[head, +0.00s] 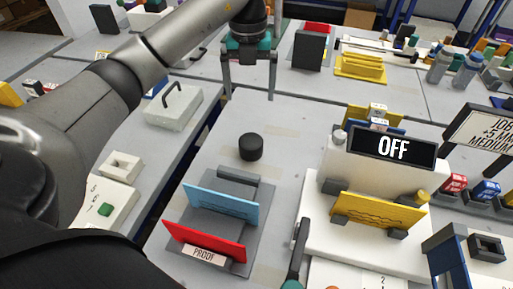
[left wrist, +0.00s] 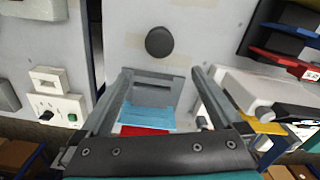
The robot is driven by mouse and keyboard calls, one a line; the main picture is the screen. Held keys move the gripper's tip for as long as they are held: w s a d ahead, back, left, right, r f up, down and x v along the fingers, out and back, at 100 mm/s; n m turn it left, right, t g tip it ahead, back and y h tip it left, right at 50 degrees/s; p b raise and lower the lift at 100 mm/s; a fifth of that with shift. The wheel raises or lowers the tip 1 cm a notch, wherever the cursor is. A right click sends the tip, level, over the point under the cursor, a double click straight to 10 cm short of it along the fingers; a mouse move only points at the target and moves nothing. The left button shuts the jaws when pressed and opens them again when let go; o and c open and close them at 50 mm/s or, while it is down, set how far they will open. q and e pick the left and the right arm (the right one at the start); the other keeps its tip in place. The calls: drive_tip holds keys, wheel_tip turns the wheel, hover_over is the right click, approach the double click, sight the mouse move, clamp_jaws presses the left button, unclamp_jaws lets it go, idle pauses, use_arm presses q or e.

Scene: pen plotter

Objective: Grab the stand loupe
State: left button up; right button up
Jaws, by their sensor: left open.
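A short black round piece (head: 251,147), which looks like the stand loupe, stands on the grey table behind the card rack. It also shows in the left wrist view (left wrist: 159,42), beyond the fingertips and roughly centred between them. My left gripper (head: 250,94) is open, with its fingers spread and pointing down. It is above and behind the loupe in the head view, apart from it, with nothing between the fingers (left wrist: 160,72). My right gripper is not in view.
A rack with a blue card (head: 222,205) and a red card (head: 205,243) stands in front of the loupe. A white machine with an OFF display (head: 393,148) and a yellow card (head: 375,211) is at the right. The table around the loupe is clear.

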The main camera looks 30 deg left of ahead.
use_arm(q)
wheel_tip(320, 180, down, 3)
drive_tip(key=b, duration=0.4)
hover_over(251, 140)
drive_tip(key=f, duration=0.5)
drive_tip(key=shift+s+d, duration=0.15)
drive_tip(key=shift+d, duration=0.1)
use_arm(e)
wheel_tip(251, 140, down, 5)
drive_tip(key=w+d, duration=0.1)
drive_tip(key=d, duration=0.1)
use_arm(q)
wheel_tip(251, 140, down, 6)
drive_tip(key=shift+a+r+b, duration=0.1)
drive_tip(key=shift+r+b, duration=0.15)
drive_tip(key=shift+b, duration=0.35)
drive_tip(key=shift+f, duration=0.55)
drive_tip(key=f+b, duration=0.1)
drive_tip(key=f, duration=0.2)
drive_tip(key=shift+w+a+f+b, duration=0.15)
drive_tip(key=shift+w+a+b, duration=0.05)
drive_tip(key=shift+b, duration=0.15)
drive_tip(key=shift+f, duration=0.55)
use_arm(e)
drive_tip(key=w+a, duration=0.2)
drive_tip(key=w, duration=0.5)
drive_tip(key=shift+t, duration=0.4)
